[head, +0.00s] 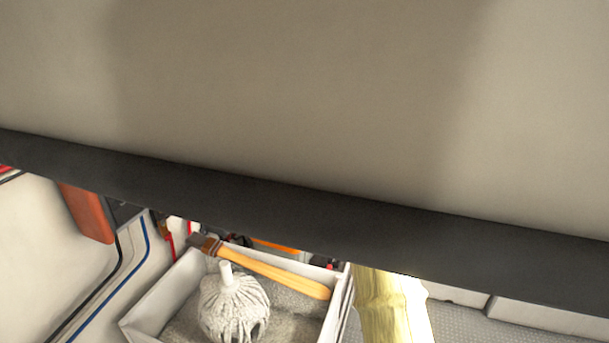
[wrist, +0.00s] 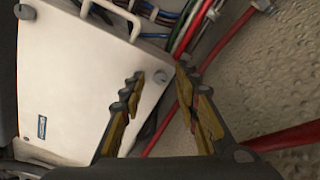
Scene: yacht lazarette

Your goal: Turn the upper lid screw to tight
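In the wrist view a white box lid (wrist: 75,75) fills the left side, seen tilted. A round grey screw (wrist: 160,77) is at its right corner, and another dark round screw (wrist: 25,11) is at its top left corner. I cannot tell for certain which one is the upper lid screw. My gripper (wrist: 160,75) is open, with its two yellow-padded fingers apart. The right-corner screw appears between the fingertips, with no visible contact. How far the tips are from it in depth is unclear. The head view shows neither the lid nor my gripper.
Red pipes (wrist: 222,48) and coloured cables (wrist: 185,30) run close beside the box, near the right finger. A metal handle (wrist: 112,14) projects at the lid's top. In the head view a large beige panel blocks most of the scene; a bin (head: 160,300) holds a mop head (head: 233,303) and brush (head: 265,268).

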